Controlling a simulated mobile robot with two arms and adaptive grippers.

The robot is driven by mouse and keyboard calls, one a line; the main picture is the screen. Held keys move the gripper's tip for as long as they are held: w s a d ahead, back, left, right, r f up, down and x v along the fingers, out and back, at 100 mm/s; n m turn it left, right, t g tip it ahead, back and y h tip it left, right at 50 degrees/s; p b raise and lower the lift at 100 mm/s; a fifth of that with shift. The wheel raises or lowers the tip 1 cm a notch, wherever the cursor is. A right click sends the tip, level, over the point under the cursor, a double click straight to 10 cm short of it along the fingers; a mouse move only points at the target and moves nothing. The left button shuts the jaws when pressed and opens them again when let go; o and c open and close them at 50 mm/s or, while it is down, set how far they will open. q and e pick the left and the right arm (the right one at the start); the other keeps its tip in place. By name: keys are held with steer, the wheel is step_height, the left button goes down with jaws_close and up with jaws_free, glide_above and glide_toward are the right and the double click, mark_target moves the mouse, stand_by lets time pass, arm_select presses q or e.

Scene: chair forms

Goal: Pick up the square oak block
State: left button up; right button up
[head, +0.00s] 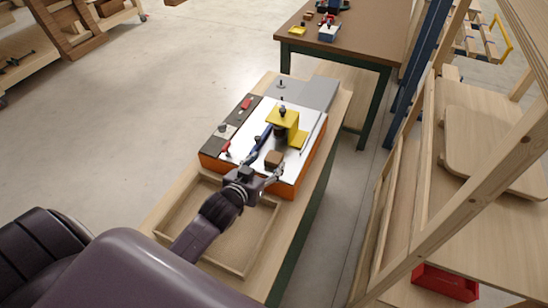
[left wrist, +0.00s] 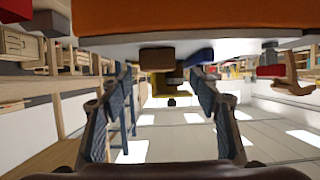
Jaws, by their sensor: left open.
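The square oak block (head: 273,158) is a small brown block on the white top of the orange-sided board (head: 292,185), near its front edge. In the left wrist view, where the scene is upside down, the block (left wrist: 157,58) hangs from the white surface, roughly midway between my fingers and beyond them. My left gripper (head: 264,167) is open and empty just in front of the block. Its two fingers spread wide in the left wrist view (left wrist: 162,80). I cannot tell whether either finger touches the block. My right gripper is not in view.
A yellow stand (head: 285,118) and a blue piece (head: 263,136) sit behind the block. An empty shallow wooden tray (head: 225,250) lies in front. A wooden rack (head: 470,200) stands at right.

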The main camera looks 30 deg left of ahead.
mark_target(273, 158)
arm_select(q)
steer(key=shift+w+f, duration=0.1)
steer(key=shift+w, duration=0.35)
steer(key=p+x, duration=0.1)
steer(key=x, duration=0.2)
steer(key=shift+w+d+f, duration=0.1)
steer(key=shift+w+f, duration=0.4)
steer(key=shift+w, duration=0.15)
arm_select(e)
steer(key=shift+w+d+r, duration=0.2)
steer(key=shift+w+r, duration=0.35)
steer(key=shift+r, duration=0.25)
arm_select(q)
steer(key=shift+c, duration=0.4)
steer(key=c, duration=1.2)
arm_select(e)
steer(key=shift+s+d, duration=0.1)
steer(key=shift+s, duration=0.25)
arm_select(q)
steer(key=shift+o, duration=0.2)
steer(key=shift+r, duration=0.1)
